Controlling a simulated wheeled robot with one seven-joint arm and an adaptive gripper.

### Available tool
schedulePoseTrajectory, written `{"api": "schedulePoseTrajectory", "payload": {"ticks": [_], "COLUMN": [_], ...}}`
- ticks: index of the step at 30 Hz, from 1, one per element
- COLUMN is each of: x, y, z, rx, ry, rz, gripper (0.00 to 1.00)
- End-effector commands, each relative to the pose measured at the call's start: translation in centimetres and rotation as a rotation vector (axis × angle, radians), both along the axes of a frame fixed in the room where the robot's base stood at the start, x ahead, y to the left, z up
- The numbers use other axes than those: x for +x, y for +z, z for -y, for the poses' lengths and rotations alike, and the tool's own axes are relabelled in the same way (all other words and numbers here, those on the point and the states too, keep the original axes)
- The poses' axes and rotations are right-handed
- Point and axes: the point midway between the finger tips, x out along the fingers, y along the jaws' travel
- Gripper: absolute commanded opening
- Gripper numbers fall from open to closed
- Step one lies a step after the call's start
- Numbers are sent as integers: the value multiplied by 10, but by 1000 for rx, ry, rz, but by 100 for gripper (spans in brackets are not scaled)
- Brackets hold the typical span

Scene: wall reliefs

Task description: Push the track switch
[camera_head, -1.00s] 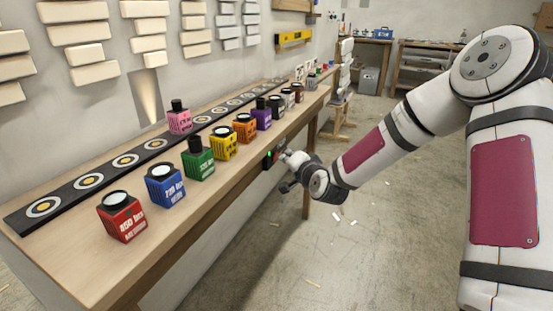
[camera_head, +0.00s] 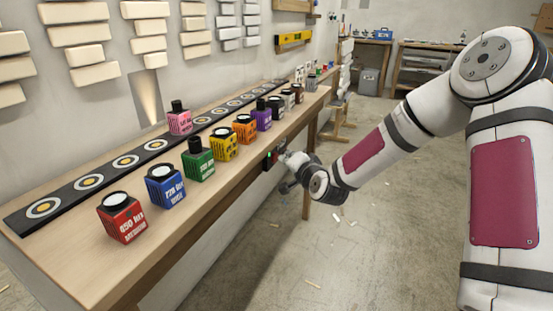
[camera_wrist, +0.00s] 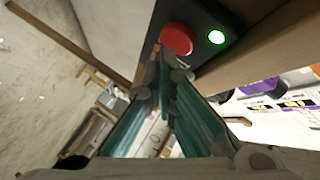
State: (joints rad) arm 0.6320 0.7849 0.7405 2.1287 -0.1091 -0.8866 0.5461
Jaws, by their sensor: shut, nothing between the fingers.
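The track switch (camera_head: 268,160) is a small dark box on the front edge of the workbench, with a green light. In the wrist view the switch box (camera_wrist: 203,51) shows a round red button (camera_wrist: 177,38) and a lit green light (camera_wrist: 216,37). My gripper (camera_wrist: 164,58) is shut and empty, its fingertips at the lower edge of the red button. I cannot tell whether they touch it. In the head view my gripper (camera_head: 284,157) is just right of the switch, its fingertips small and partly hidden.
The workbench (camera_head: 75,255) carries a row of coloured bottles, including a red one (camera_head: 122,219) and a blue one (camera_head: 165,187). A black track strip (camera_head: 106,175) with ringed spots runs behind them. The floor right of the bench is open, with small scraps.

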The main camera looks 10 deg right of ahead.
Motion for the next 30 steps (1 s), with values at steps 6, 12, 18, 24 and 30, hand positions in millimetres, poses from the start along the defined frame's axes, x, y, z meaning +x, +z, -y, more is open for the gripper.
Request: {"api": "schedulePoseTrajectory", "payload": {"ticks": [6, 12, 18, 24, 30], "x": [0, 2, 5, 5, 4], "y": [0, 0, 0, 1, 1], "z": [0, -3, -7, -7, -6], "rx": [0, -1, -1, 0, -1], "ry": [0, 2, 1, 0, 0], "rz": [0, 0, 1, 0, 0], "gripper": [0, 0, 0, 0, 0]}}
